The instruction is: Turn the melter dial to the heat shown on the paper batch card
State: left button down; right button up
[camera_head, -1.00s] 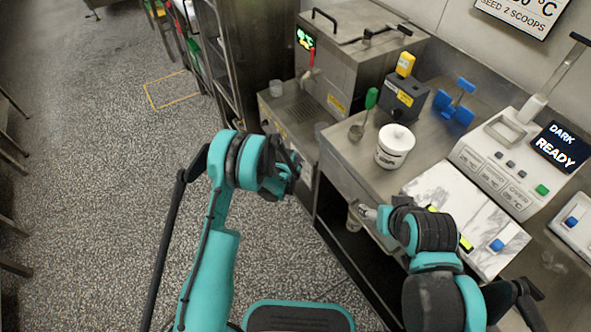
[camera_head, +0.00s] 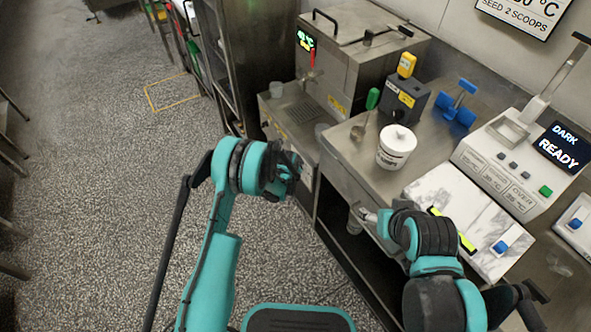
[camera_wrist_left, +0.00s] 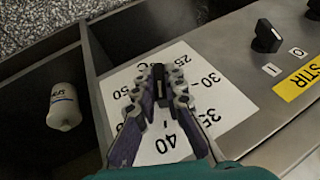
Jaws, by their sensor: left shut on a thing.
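The melter (camera_head: 355,50) is the steel box at the back, with a small green and yellow display (camera_head: 305,40) too small to read surely. My left gripper (camera_head: 292,168) is at its front. In the left wrist view, my left gripper (camera_wrist_left: 158,85) is shut on the black dial knob (camera_wrist_left: 158,72), over a white dial plate (camera_wrist_left: 228,103) with numbers including 25, 30, 35 and 40. The fingers hide part of the plate and the knob's pointer. A white card (camera_head: 520,12) on the wall is cut off; "0 °C" and "SEED 2 SCOOPS" show. My right gripper (camera_head: 366,214) is by the counter's front edge, its fingers unclear.
A black STIR switch (camera_wrist_left: 266,36) is beside the dial plate. A white bottle (camera_wrist_left: 62,106) lies left of the dial plate.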

pick_arm(q)
jog(key=shift+w+d, duration=0.1)
jog(key=shift+w+r+g+h, duration=0.1)
jog(key=shift+w+g+h, duration=0.05)
jog(key=shift+g+h, duration=0.7)
jog(key=shift+w+n+g+h, duration=0.1)
jog(key=shift+n+g+h, duration=0.7)
jog(key=shift+g, duration=0.85)
jog(key=shift+h, duration=0.35)
jog(key=c, duration=1.6)
grip_release()
jog(key=shift+a+r, duration=0.3)
jog(key=shift+r, duration=0.1)
jog(key=w+v, duration=0.1)
jog(key=v, duration=1)
jog(key=shift+s, duration=0.45)
